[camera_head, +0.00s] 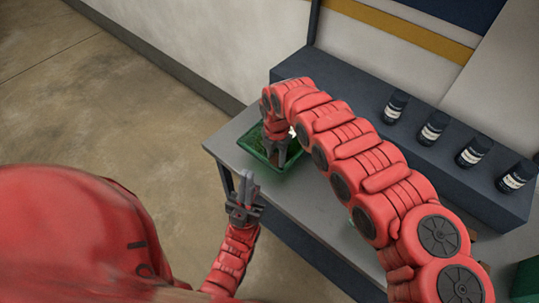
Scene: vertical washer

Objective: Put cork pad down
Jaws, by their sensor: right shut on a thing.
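My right gripper (280,158) points down into a green tray (247,144) at the left end of the grey table. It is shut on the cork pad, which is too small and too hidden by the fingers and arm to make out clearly. My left gripper (248,181) is in front of the table's left corner, below the tray in the picture. Its two fingers point up, slightly apart, with nothing seen between them.
A dark raised shelf (362,103) runs along the back of the grey table (229,150). Several dark bottles with white labels, one a bottle (395,107), stand on it. My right arm hides much of the tabletop. The floor at left is clear.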

